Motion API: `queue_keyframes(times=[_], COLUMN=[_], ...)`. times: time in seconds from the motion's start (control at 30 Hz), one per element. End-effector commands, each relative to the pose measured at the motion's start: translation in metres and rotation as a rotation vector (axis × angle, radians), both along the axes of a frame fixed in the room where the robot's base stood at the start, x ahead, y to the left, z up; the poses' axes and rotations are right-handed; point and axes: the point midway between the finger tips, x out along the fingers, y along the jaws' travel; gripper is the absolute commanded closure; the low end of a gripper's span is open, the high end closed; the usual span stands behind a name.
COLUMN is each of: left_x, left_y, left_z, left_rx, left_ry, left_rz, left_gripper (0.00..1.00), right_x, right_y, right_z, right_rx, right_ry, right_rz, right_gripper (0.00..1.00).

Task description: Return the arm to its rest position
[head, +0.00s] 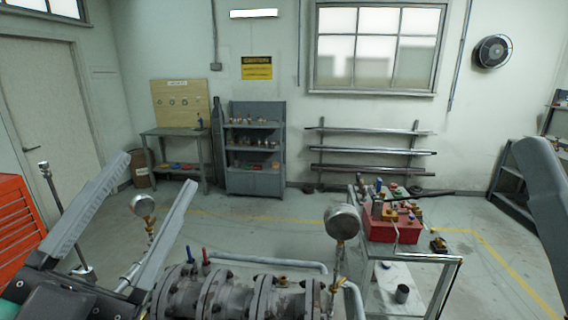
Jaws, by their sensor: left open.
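My left gripper (157,172) is in the lower left of the head view. Its two long grey fingers are spread wide apart with nothing between them. It is raised in front of the left end of the flanged grey pipe assembly (228,297), and no contact with it shows. A round pressure gauge (143,205) appears between the fingers, behind them. A grey part of my right arm (545,185) shows at the right edge; its gripper is out of view.
A larger gauge (342,222) rises from the pipework. A metal cart (440,272) at right carries a red toolbox (392,232) and a dark cup (402,293). A red cabinet (15,225) stands at far left. A workbench (172,133) and shelf (255,181) stand at the back wall; the middle floor is open.

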Motion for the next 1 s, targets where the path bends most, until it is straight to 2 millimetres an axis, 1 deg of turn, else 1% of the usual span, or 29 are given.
queue_keyframes(times=[0.03, 0.07, 0.1, 0.13, 0.17, 0.2, 0.23, 0.3, 0.37, 0.4, 0.47, 0.5, 0.57, 0.6, 0.7, 0.8, 0.83, 0.9, 1.0], left_x=[-0.027, -0.043, -0.063, -0.072, -0.072, -0.070, -0.070, -0.069, -0.069, -0.069, -0.069, -0.069, -0.068, -0.068, -0.068, -0.068, -0.068, -0.068, -0.068], left_y=[0.011, 0.021, 0.035, 0.043, 0.048, 0.049, 0.048, 0.048, 0.048, 0.048, 0.048, 0.048, 0.048, 0.048, 0.048, 0.048, 0.048, 0.048, 0.048], left_z=[0.023, 0.033, 0.043, 0.046, 0.047, 0.046, 0.076, 0.110, 0.135, 0.152, 0.179, 0.198, 0.229, 0.248, 0.288, 0.311, 0.315, 0.320, 0.319], left_rx=[-0.080, -0.139, -0.234, -0.304, -0.371, -0.457, -0.460, -0.455, -0.454, -0.454, -0.454, -0.453, -0.453, -0.453, -0.452, -0.452, -0.452, -0.452, -0.452], left_ry=[-0.071, -0.106, -0.149, -0.165, -0.159, -0.138, -0.137, -0.135, -0.135, -0.135, -0.133, -0.134, -0.133, -0.133, -0.131, -0.131, -0.131, -0.131, -0.131], left_rz=[0.005, 0.006, -0.006, -0.025, -0.055, -0.129, -0.136, -0.132, -0.131, -0.131, -0.131, -0.130, -0.130, -0.130, -0.130, -0.130, -0.130, -0.130, -0.130], left_gripper=[0.28, 0.28, 0.28, 0.28, 0.28, 0.28, 0.28, 0.28, 0.28, 0.28, 0.28, 0.28, 0.28, 0.28, 0.28, 0.28, 0.28, 0.28, 0.28], right_x=[0.000, 0.000, 0.000, 0.000, 0.000, 0.000, 0.001, 0.000, -0.001, 0.000, 0.000, 0.000, 0.000, 0.000, 0.000, 0.000, 0.000, 0.000, 0.000], right_y=[0.000, 0.000, 0.000, 0.000, 0.000, 0.000, 0.000, 0.000, 0.000, 0.000, 0.000, 0.000, 0.000, 0.000, 0.000, 0.000, 0.000, 0.000, 0.000], right_z=[0.000, 0.000, 0.000, 0.000, 0.000, 0.000, 0.028, 0.064, 0.089, 0.106, 0.134, 0.153, 0.183, 0.203, 0.243, 0.266, 0.270, 0.275, 0.274], right_rx=[0.000, 0.000, 0.000, 0.000, 0.000, 0.000, 0.000, 0.000, 0.000, 0.000, 0.000, 0.000, 0.000, 0.000, 0.000, 0.000, 0.000, 0.000, 0.000], right_ry=[0.000, 0.000, 0.000, 0.000, 0.000, 0.000, 0.003, 0.000, -0.002, -0.002, -0.001, -0.001, 0.000, 0.000, -0.001, 0.000, 0.000, 0.000, 0.000], right_rz=[0.000, 0.000, 0.000, 0.000, 0.000, 0.000, 0.000, 0.000, 0.000, 0.000, 0.000, 0.000, 0.000, 0.000, 0.000, 0.000, 0.000, 0.000, 0.000], right_gripper=[0.50, 0.50, 0.50, 0.50, 0.50, 0.50, 0.50, 0.50, 0.50, 0.50, 0.50, 0.50, 0.50, 0.50, 0.50, 0.50, 0.50, 0.50, 0.50])
